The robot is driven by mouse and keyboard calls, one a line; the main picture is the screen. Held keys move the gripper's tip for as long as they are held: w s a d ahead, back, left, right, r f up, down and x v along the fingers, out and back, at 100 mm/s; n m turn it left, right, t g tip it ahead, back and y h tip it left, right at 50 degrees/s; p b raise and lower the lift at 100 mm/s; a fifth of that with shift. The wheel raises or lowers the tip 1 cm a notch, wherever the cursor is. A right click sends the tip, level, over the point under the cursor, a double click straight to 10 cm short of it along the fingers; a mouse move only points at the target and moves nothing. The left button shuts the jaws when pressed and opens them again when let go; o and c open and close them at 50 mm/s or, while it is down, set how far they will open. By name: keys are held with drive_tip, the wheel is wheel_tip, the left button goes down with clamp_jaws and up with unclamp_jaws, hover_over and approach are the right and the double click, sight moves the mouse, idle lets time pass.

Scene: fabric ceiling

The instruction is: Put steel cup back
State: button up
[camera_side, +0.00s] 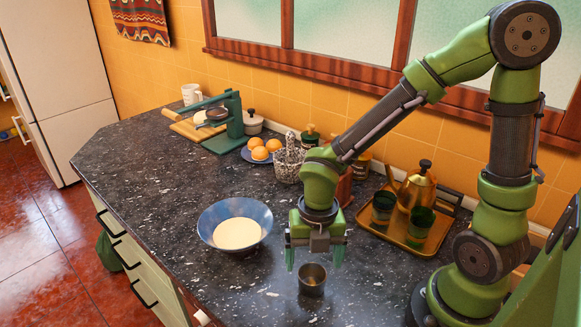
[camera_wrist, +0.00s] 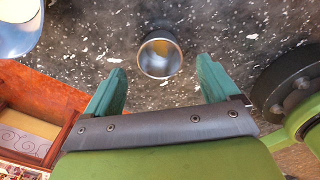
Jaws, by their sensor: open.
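The steel cup (camera_side: 312,280) stands upright on the dark speckled counter in the side view, below and slightly in front of my gripper. In the wrist view the steel cup (camera_wrist: 160,55) shows its round open mouth, just beyond the fingertips and roughly centred between them. My gripper (camera_side: 315,262) points down with its green fingers spread apart; it is open and empty. The fingers also show in the wrist view (camera_wrist: 162,80), one on each side, apart from the cup.
A blue bowl with pale contents (camera_side: 237,232) sits left of my gripper. A gold tray (camera_side: 380,238) with a gold kettle (camera_side: 413,188) and green glasses (camera_side: 420,225) lies to the right. A plate of oranges (camera_side: 260,152) and a patterned pot (camera_side: 288,164) stand behind.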

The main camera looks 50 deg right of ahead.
drive_tip(key=s+d+r+m+t+y, duration=0.1)
drive_tip(key=d+r+m+t, duration=0.2)
drive_tip(key=r+m, duration=0.5)
drive_tip(key=s+d+r+m+t, duration=0.1)
drive_tip(key=d+r+m+t, duration=0.2)
drive_tip(key=r+m, duration=0.6)
drive_tip(key=m+t, duration=0.1)
drive_tip(key=m, duration=1.3)
drive_tip(key=shift+s+d+r+y, duration=0.3)
drive_tip(key=shift+s+y, duration=0.05)
drive_tip(key=shift+y, duration=0.05)
